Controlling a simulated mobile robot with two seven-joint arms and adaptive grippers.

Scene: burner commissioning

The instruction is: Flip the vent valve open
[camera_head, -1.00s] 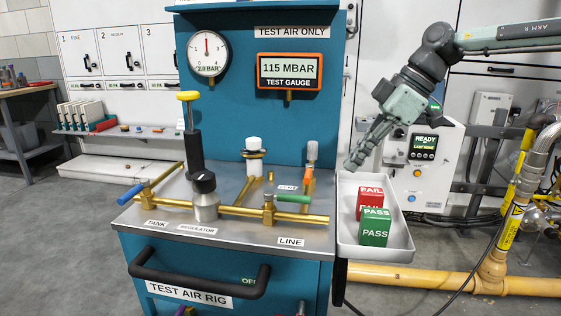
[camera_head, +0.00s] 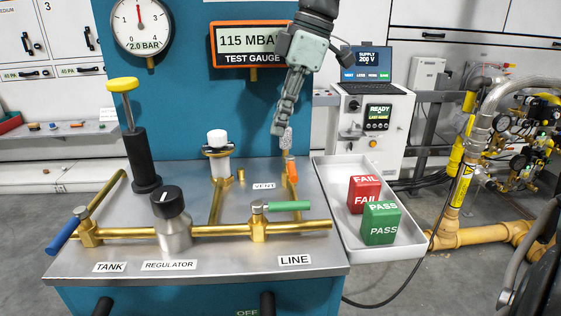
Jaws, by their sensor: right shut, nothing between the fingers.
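The vent valve has an orange lever (camera_head: 292,171) standing upright on a brass pipe at the back right of the rig top, beside the VENT label (camera_head: 264,186). A pale, ridged cap (camera_head: 287,139) shows at its upper end. My right gripper (camera_head: 277,132) comes down from the top of the view, shut and empty. Its fingertips are beside or just in front of the pale cap; I cannot tell whether they touch. My left gripper is not in view.
A green line-valve lever (camera_head: 288,206), a black regulator knob (camera_head: 167,201) and a blue tank lever (camera_head: 63,236) stand on the rig top. A white tray (camera_head: 335,217) with red FAIL and green PASS blocks sits at the right. The test gauge (camera_head: 247,44) reads 115 mbar.

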